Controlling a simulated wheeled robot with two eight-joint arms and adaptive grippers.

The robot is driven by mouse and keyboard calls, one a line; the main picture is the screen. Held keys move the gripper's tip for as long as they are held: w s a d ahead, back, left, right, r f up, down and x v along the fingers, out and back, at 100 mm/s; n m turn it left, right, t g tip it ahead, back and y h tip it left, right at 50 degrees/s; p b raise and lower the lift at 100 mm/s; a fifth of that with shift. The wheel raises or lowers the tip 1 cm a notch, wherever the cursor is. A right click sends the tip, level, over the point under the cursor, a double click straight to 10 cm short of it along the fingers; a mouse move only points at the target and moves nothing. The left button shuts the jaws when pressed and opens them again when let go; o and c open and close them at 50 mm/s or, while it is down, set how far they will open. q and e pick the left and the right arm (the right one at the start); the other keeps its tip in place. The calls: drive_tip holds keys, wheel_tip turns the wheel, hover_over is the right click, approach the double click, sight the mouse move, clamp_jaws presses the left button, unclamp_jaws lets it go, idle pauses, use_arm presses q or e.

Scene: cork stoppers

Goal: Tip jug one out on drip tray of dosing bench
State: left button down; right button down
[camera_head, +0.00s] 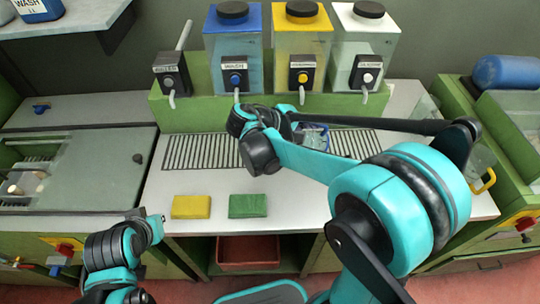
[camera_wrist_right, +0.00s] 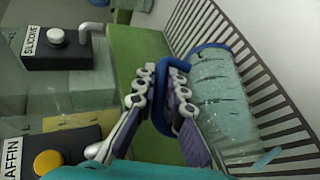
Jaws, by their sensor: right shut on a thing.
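A clear graduated jug with a blue handle (camera_head: 314,138) is over the slatted drip tray (camera_head: 195,153) of the dosing bench (camera_head: 290,208). In the right wrist view the jug (camera_wrist_right: 222,95) appears tipped on its side, with tray slats behind it. My right gripper (camera_wrist_right: 168,100) is shut on its handle. In the head view my arm partly hides the jug. I cannot tell how much liquid is inside. My left gripper (camera_head: 158,222) is low at the left front, away from the jug; its fingers are too small to read.
Dispensers with blue (camera_head: 233,45), yellow (camera_head: 302,45) and white (camera_head: 362,45) tops stand behind the tray. Another jug's yellow handle (camera_head: 487,180) shows at right. A red bin (camera_head: 248,252) sits below.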

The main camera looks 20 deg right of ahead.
drive_tip(key=shift+w+a+h+b, duration=0.15)
drive_tip(key=shift+a+h+b, duration=0.3)
drive_tip(key=shift+b, duration=0.3)
idle(0.3)
drive_tip(key=shift+w+a+f+n+h, duration=0.1)
drive_tip(key=shift+w+a+n+h, duration=0.1)
drive_tip(key=shift+a+h, duration=0.35)
drive_tip(key=shift+w+a+n+h, duration=0.1)
drive_tip(key=shift+a+n+h, duration=0.1)
drive_tip(key=shift+a, duration=0.55)
drive_tip(key=shift+a, duration=0.25)
drive_tip(key=shift+w+a+f+n+h, duration=0.2)
drive_tip(key=shift+a+n+h, duration=0.1)
drive_tip(key=shift+a+h, duration=0.5)
